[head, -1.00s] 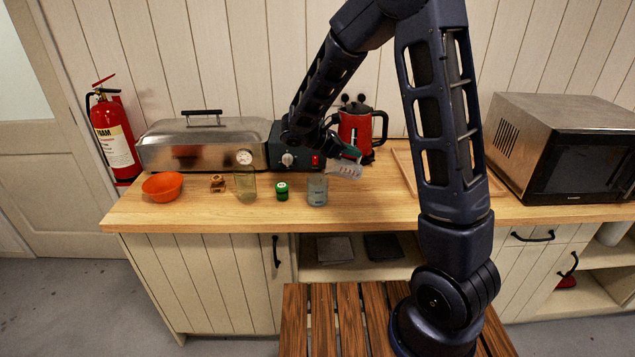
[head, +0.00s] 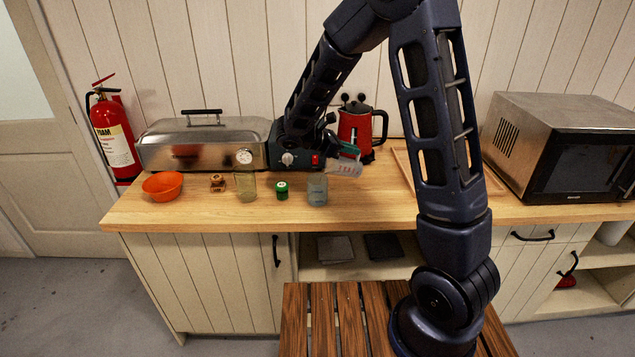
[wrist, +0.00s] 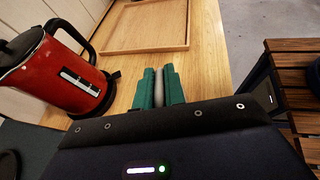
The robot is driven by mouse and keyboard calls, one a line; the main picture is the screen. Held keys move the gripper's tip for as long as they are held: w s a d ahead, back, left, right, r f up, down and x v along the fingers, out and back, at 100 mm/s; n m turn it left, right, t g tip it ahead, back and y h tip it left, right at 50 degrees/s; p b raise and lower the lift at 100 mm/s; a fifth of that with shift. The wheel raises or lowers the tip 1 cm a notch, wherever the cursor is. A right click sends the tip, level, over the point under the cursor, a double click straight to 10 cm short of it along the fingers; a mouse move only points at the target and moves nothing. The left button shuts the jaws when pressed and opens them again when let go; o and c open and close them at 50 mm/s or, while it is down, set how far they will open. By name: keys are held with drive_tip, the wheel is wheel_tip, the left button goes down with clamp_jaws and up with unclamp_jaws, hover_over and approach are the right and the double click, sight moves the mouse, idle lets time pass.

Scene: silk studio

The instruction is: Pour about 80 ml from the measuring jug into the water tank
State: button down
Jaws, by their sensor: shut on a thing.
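My gripper (head: 350,150) has green fingers and is shut on the measuring jug (head: 345,168), a small clear vessel with markings. The jug is held tilted above the counter, in front of the red kettle. In the wrist view the green fingers (wrist: 160,88) close on a narrow grey piece; the rest of the jug is hidden there. A grey-blue translucent container (head: 317,190), which looks like the water tank, stands upright on the counter just below and left of the jug. I cannot make out any liquid level or stream.
A green-lidded jar (head: 282,190), an amber glass (head: 246,188), a small brown item (head: 217,183) and an orange bowl (head: 162,186) stand to the left. Behind are a steel steamer (head: 203,145) and the red kettle (head: 355,128). A wooden tray (wrist: 145,25) and a microwave (head: 565,150) are right.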

sight(358, 161)
drive_tip(key=shift+s+a+r+h, duration=0.1)
drive_tip(key=shift+a+r+h, duration=0.4)
drive_tip(key=shift+h, duration=0.1)
idle(0.6)
drive_tip(key=shift+d+f+y, duration=0.2)
drive_tip(key=shift+d+y, duration=0.1)
drive_tip(key=shift+d, duration=0.05)
drive_tip(key=d+f+y, duration=0.2)
drive_tip(key=f+y, duration=0.1)
drive_tip(key=shift+w+d+g+y, duration=0.15)
drive_tip(key=shift+w+g+y, duration=0.15)
drive_tip(key=shift+w, duration=0.05)
drive_tip(key=shift+d+f+y+p, duration=0.15)
drive_tip(key=shift+f+y+p, duration=0.15)
drive_tip(key=shift+f+y, duration=0.15)
drive_tip(key=shift+w+d+f+g+y, duration=0.15)
drive_tip(key=shift+d+f+g+y, duration=0.15)
drive_tip(key=shift+f+y, duration=0.25)
